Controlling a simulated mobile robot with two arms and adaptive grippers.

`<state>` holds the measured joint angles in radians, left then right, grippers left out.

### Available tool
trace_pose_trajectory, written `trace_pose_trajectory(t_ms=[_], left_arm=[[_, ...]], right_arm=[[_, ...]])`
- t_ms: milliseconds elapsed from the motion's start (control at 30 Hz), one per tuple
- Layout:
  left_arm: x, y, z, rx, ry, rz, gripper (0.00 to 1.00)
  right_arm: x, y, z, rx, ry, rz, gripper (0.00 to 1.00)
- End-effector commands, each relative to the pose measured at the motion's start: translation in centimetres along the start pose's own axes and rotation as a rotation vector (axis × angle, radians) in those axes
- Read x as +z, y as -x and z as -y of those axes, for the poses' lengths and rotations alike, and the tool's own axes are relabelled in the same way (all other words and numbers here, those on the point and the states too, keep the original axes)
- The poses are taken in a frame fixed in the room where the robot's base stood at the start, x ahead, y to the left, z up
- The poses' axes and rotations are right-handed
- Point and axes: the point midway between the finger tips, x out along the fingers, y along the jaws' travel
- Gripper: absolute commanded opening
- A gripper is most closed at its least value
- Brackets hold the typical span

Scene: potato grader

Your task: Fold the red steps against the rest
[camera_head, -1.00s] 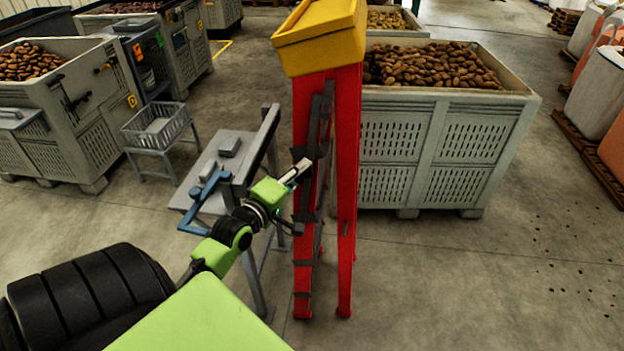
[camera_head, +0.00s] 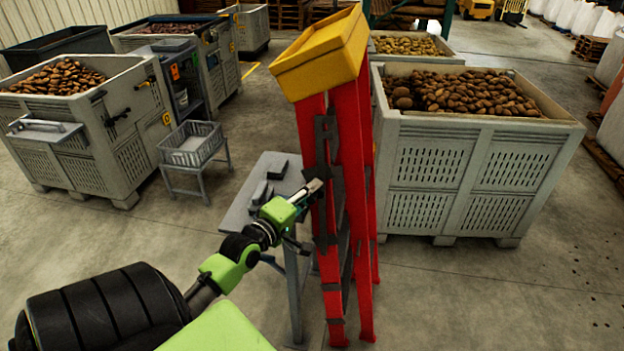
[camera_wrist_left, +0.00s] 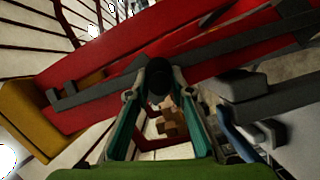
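The red steps (camera_head: 346,140) stand upright right of centre in the head view, with a yellow top (camera_head: 320,55) and dark grey brackets along the rails. Their two red sides are close together at the foot, with a narrow gap. My left gripper (camera_head: 312,188) is at the near left rail, about mid-height. In the left wrist view the red rail (camera_wrist_left: 100,85) crosses beyond the teal fingers (camera_wrist_left: 158,85). The fingers are apart, with a dark round part between their tips. I cannot tell whether they touch the steps. My right gripper is not in view.
A grey table (camera_head: 240,213) with dark blocks stands just left of the steps. A large grey crate of potatoes (camera_head: 470,150) is close behind on the right. A basket on a stand (camera_head: 192,150) and another potato crate (camera_head: 75,150) are further left. The floor at the front right is clear.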

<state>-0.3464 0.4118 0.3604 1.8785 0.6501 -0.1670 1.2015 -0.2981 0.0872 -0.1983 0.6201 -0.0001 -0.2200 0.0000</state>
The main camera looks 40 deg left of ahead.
Motion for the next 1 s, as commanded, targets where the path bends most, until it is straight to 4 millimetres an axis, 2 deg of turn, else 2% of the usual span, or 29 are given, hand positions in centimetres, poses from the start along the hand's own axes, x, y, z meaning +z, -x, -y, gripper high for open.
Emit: trace_pose_trajectory(t_ms=[33, 67, 100, 267, 467, 600, 767, 1000], left_arm=[[-0.3, 0.2, 1.2, -0.025, -0.003, -0.004, 0.23], [-0.3, 0.2, 1.2, -0.025, -0.003, -0.004, 0.31], [-0.3, 0.2, 1.2, -0.025, -0.003, -0.005, 0.33], [-0.2, 0.1, 0.9, -0.019, -0.002, -0.004, 0.33], [-0.2, 0.1, 0.6, -0.013, -0.001, -0.003, 0.33], [-0.2, 0.5, 0.6, -0.012, -0.001, -0.003, 0.33], [-0.2, 2.4, 0.7, -0.015, -0.001, -0.003, 0.33], [-0.3, 6.8, 0.7, -0.017, -0.001, -0.004, 0.33]], right_arm=[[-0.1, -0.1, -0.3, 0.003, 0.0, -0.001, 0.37], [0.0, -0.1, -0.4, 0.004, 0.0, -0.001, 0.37], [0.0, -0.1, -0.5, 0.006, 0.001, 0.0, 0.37], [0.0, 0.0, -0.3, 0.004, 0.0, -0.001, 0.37], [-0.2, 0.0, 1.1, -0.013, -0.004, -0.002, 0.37], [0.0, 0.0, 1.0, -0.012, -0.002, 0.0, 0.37], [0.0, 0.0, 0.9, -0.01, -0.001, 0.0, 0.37], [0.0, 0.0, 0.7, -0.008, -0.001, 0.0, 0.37]])
